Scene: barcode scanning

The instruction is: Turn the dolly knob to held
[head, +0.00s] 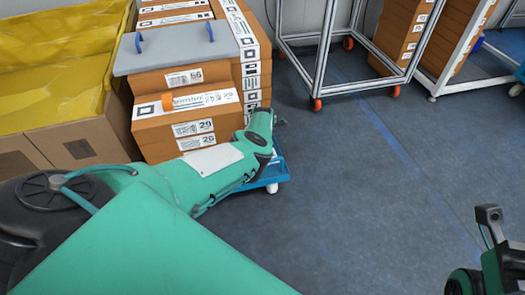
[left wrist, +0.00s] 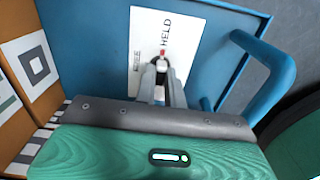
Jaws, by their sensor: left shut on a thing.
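The blue dolly (head: 276,172) stands under the stacked boxes in the head view; my left arm covers much of it. In the left wrist view, its blue panel (left wrist: 85,35) carries a white label (left wrist: 192,38) with the word HELD and a smaller word too blurred to read. The dolly knob (left wrist: 161,58) has a dark round base and a red mark on its upper side, just below HELD. My left gripper (left wrist: 161,72) is shut on the knob. In the head view its fingers are mostly hidden. My right arm's end (head: 490,215) shows at the lower right; its jaw state is unclear.
Orange-brown boxes (head: 205,105) with a grey lid (head: 178,47) rise beside my left arm. A yellow-lined carton (head: 85,138) stands at the left. A blue handle (left wrist: 270,75) curves close to the gripper's right. White frame carts (head: 318,85) stand behind; the floor between is clear.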

